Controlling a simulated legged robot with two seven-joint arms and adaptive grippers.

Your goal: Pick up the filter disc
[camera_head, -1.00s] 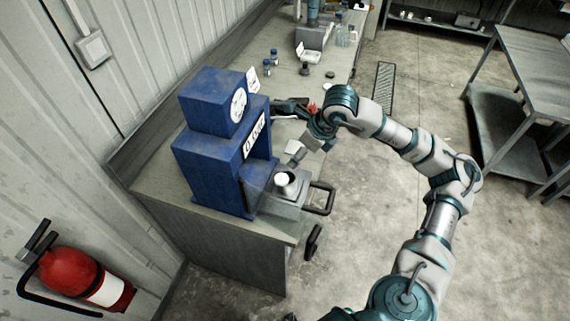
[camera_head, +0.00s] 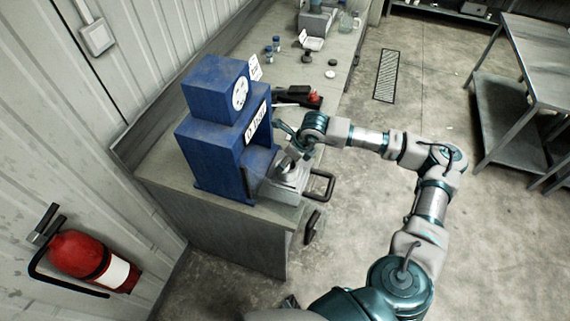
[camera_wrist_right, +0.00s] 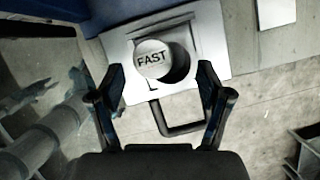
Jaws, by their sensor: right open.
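My right gripper (camera_wrist_right: 160,68) is open, with one finger to each side of the disc in the picture. I cannot tell the height between the fingers and the disc. My left gripper is not clearly visible.
A black handle (camera_head: 322,186) sticks out at the front of the metal plate. Behind the arm, a black and red item (camera_head: 300,97) and small blue-capped bottles (camera_head: 272,47) stand on the bench. A red extinguisher (camera_head: 85,258) is at lower left.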

